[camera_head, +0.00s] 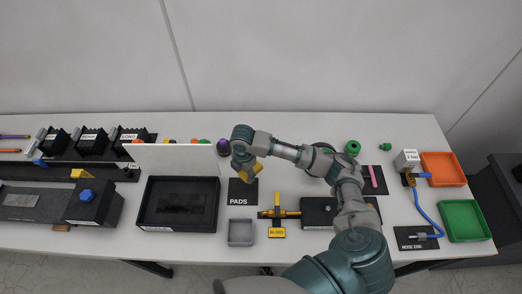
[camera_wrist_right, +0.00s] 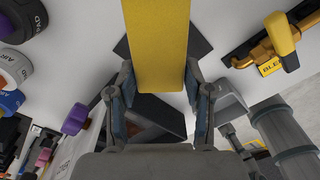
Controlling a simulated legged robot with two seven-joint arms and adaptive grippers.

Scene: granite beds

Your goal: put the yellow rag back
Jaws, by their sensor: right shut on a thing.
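The yellow rag (camera_wrist_right: 157,45) is a flat yellow strip between the fingers of my right gripper (camera_wrist_right: 160,100) in the right wrist view. The fingers are closed on it, and it extends toward the top of that view. In the head view my right gripper (camera_head: 246,172) hangs over the dark mat marked PADS (camera_head: 241,192). A bit of the yellow rag (camera_head: 257,167) shows beside the gripper there; the rest is hidden. I cannot tell whether the rag touches the mat. My left gripper is not in view.
A black tray (camera_head: 147,226) stands left of the mat and a small grey bin (camera_head: 240,242) in front of it. A yellow BLEED fitting (camera_head: 279,213) lies to the right. A white panel (camera_head: 172,157) stands behind the tray. Orange (camera_head: 442,181) and green (camera_head: 463,236) trays are at far right.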

